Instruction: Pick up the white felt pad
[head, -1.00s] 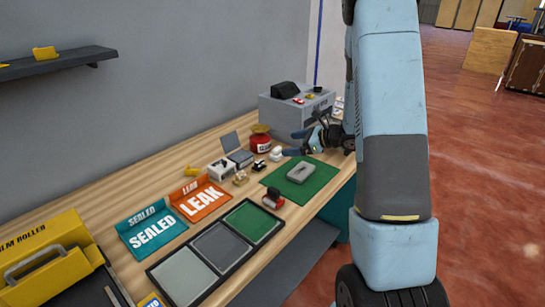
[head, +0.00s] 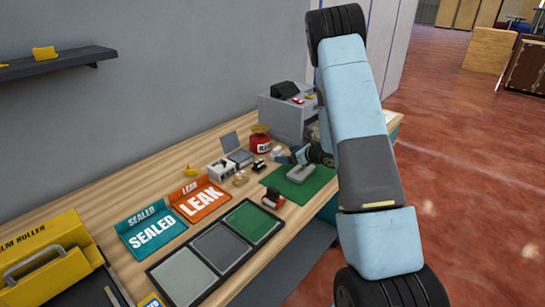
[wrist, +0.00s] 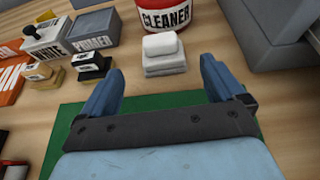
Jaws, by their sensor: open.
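The white pad also shows small in the head view (head: 278,150), just beyond my gripper. My gripper (wrist: 160,80) is open and empty, its two blue fingers pointing toward the stack, which sits ahead and between their lines. In the head view my gripper (head: 283,157) is low over the bench near the back edge of the green mat; its fingers are small there.
The red cleaner tub (wrist: 160,20) stands right behind the pads. A primer box (wrist: 92,28) and small black-topped blocks (wrist: 92,66) are to the left. A grey machine (head: 287,118) stands at the back right.

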